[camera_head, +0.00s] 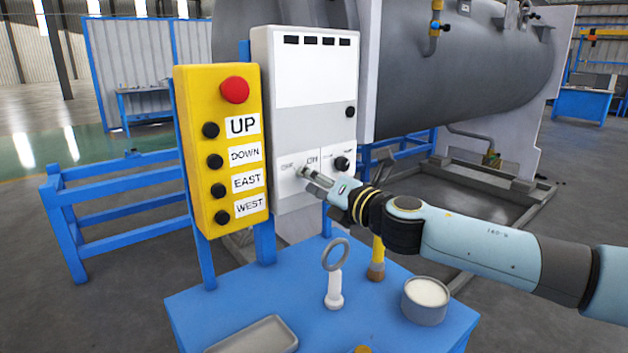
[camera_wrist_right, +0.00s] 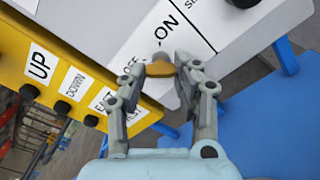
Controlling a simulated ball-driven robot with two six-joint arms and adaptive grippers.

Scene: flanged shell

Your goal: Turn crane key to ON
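The crane key (camera_wrist_right: 160,69) is a small brass-coloured piece on a grey metal lock, between the OFF label (camera_wrist_right: 130,72) and the ON label (camera_wrist_right: 168,22). In the head view the key switch (camera_head: 302,171) is on the lower left of the white-grey control box (camera_head: 312,130). My right gripper (camera_head: 311,177) reaches it from the right. In the right wrist view its fingertips (camera_wrist_right: 160,67) are on both sides of the key and appear closed on it. Which label the key points to cannot be told. My left gripper is not in view.
A yellow pendant box (camera_head: 222,190) with a red button stands left of the control box. Below, a blue table (camera_head: 300,320) holds a ring-topped white stand (camera_head: 335,290), a grey tin (camera_head: 424,302), a brush-like tool (camera_head: 377,262) and a tray (camera_head: 255,338). A large grey tank (camera_head: 460,70) is behind.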

